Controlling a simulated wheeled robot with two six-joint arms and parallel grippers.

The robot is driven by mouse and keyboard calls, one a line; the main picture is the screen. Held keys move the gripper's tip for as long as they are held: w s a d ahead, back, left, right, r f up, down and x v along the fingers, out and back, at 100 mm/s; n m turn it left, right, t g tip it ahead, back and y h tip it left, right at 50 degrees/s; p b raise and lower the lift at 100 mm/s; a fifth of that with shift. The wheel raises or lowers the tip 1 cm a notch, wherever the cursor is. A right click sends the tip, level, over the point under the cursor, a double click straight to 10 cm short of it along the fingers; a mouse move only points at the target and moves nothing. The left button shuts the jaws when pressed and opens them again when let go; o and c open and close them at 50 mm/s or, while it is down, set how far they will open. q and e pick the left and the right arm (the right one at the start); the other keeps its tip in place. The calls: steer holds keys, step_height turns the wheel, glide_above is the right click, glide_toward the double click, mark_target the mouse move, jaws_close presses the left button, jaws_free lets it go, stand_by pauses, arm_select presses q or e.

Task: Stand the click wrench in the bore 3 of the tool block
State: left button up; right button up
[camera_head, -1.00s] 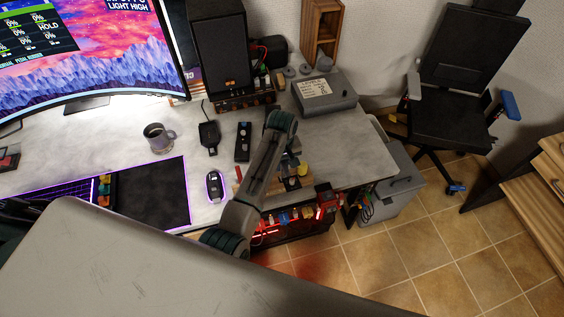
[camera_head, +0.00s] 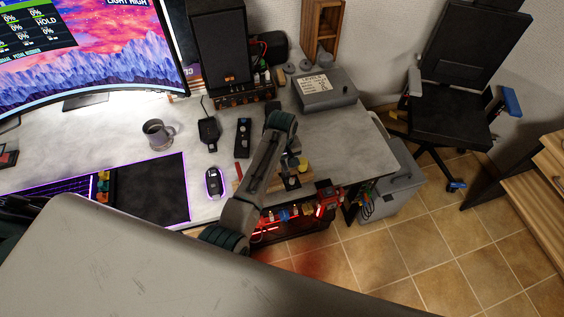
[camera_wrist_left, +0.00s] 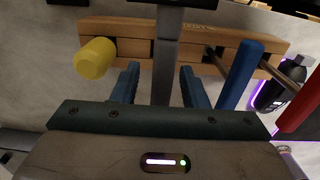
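In the left wrist view, the wooden tool block (camera_wrist_left: 125,30) runs across the top. A yellow handle (camera_wrist_left: 95,58) is at its left end, and blue (camera_wrist_left: 240,75) and red (camera_wrist_left: 300,100) handles are at the right. A grey bar with a dark upper part, apparently the click wrench (camera_wrist_left: 165,60), crosses in front of the block's middle. My left gripper (camera_wrist_left: 159,72) has its two blue fingers on either side of this bar, with gaps showing, so it looks open. The wrench's foot and bore 3 cannot be made out. In the head view, my left gripper (camera_head: 291,166) is over the desk's front right part, partly behind its arm.
A mouse (camera_head: 214,184) and a black remote-like device (camera_head: 243,138) lie left of my arm. A grey box (camera_head: 325,92) and a speaker (camera_head: 220,45) stand behind. A mug (camera_head: 158,135) is farther left. The desk's right edge is near.

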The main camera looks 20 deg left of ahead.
arm_select(q)
step_height(320, 180, up, 9)
steer(key=b, duration=0.2)
steer(key=shift+r+b, duration=0.2)
steer(key=shift+b, duration=0.2)
steer(key=shift+r, duration=0.75)
